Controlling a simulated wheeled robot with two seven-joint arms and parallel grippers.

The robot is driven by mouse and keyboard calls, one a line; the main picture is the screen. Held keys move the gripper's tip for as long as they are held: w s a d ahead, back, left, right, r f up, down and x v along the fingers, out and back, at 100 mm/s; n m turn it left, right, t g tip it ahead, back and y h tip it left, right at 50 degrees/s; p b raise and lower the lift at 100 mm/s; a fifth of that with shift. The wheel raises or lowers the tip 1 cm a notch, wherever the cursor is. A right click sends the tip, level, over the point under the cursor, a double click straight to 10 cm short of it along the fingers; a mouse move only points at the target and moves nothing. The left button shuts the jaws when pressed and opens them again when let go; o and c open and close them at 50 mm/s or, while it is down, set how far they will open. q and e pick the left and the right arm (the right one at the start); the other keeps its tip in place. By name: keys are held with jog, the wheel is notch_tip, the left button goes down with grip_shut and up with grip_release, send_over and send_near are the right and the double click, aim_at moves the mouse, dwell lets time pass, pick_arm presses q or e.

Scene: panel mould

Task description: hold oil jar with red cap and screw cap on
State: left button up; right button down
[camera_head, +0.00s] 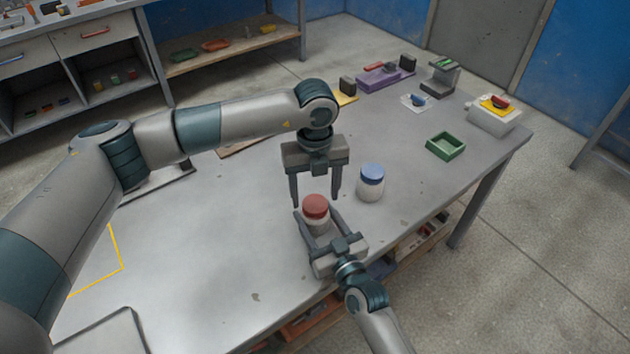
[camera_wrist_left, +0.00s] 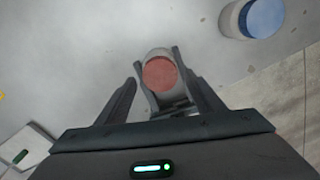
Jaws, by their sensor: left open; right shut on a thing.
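The oil jar (camera_head: 320,226) with its red cap (camera_head: 315,206) stands upright near the table's front edge. My right gripper (camera_head: 319,219) is shut on the jar's body from the front, with one finger on each side. The red cap sits on top of the jar; how tightly cannot be told. My left gripper (camera_head: 315,202) points down above and just behind the cap, open and empty. In the left wrist view the red cap (camera_wrist_left: 160,74) shows from above, ahead of and between the open left fingers.
A white jar with a blue cap (camera_head: 371,182) stands close by on the right. A green tray (camera_head: 445,146), a white box (camera_head: 495,118) and a purple block (camera_head: 386,77) lie farther back on the table (camera_head: 210,240). The table's left part is mostly clear.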

pick_arm(q)
jog(key=shift+f, duration=1.15)
jog(key=shift+c, duration=0.2)
jog(key=c, duration=1.1)
jog(key=shift+o, duration=0.2)
